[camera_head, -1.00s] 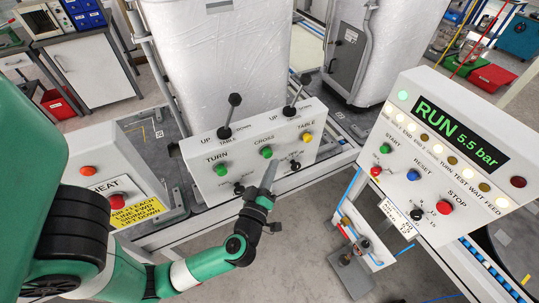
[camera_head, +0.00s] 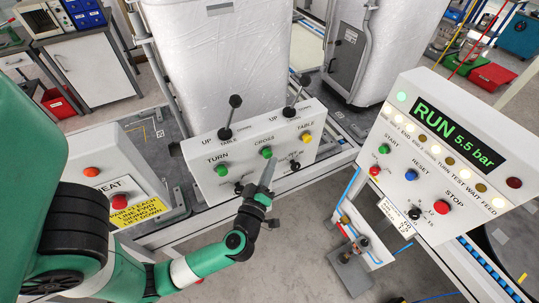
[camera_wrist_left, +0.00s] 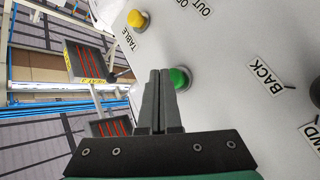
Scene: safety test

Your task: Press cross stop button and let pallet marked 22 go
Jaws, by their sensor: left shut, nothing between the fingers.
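A green button (camera_head: 267,152) sits under the CROSS label on the white control box. It also shows in the left wrist view (camera_wrist_left: 180,78), partly behind my fingers. My left gripper (camera_head: 271,160) is shut and empty, its tips right at this button; in the left wrist view the closed fingertips (camera_wrist_left: 160,73) overlap its left edge. I cannot tell whether they touch or press it. Two white-wrapped loads, a left one (camera_head: 215,50) and a right one (camera_head: 350,30), stand behind the box; I can read no 22 on either. My right gripper is not in view.
A green TURN button (camera_head: 222,170) and yellow TABLE button (camera_head: 305,138) flank the CROSS button; two black levers rise from the box top. A panel (camera_head: 455,150) at right reads RUN 5.5 bar, with a red STOP button (camera_head: 446,206). A HEAT box (camera_head: 105,165) stands left.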

